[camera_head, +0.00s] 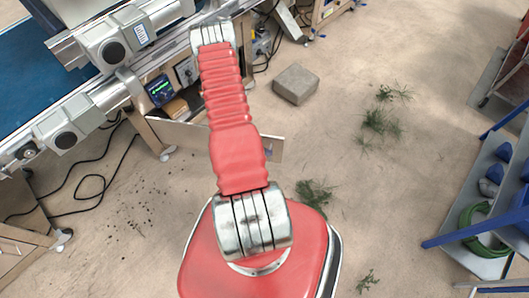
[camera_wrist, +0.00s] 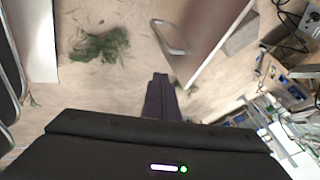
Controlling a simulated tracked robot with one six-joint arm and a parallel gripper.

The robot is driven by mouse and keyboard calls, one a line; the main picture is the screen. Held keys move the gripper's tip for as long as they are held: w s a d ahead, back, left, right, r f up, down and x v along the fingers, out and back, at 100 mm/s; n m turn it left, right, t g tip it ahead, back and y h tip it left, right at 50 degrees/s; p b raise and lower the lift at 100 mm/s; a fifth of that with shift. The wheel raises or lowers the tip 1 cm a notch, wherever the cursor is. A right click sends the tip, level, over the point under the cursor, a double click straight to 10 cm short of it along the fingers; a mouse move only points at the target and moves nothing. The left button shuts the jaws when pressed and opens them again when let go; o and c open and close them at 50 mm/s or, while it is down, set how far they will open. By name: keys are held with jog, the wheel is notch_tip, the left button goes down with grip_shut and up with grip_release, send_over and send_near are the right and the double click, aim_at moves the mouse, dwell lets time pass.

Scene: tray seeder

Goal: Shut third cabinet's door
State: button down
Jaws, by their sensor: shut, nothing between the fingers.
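A cabinet door (camera_head: 270,148) stands open, sticking out from the long machine, with my red arm crossing in front of it. In the wrist view the door (camera_wrist: 215,35) is a pale panel with a metal loop handle (camera_wrist: 172,40) on its left face. My gripper (camera_wrist: 160,78) is shut and empty, its dark fingers just left of the door's lower end. I cannot tell whether they touch it. The cabinet's opening (camera_head: 178,88) shows a small screen and other equipment. My gripper is not visible in the head view.
The long machine (camera_head: 110,95) with a blue belt (camera_head: 30,75) fills the upper left. A grey block (camera_head: 296,84) lies on the floor. Grass tufts (camera_head: 380,122) and cables (camera_head: 90,180) are scattered about. A shelf with a green hose (camera_head: 478,230) stands right.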

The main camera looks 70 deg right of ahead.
aim_at(280, 146)
jog(key=d+f, duration=0.1)
jog(key=d, duration=0.1)
jog(key=d+f, duration=0.2)
jog(key=s+d+f, duration=0.1)
jog(key=d, duration=0.2)
jog(key=shift+f, duration=0.35)
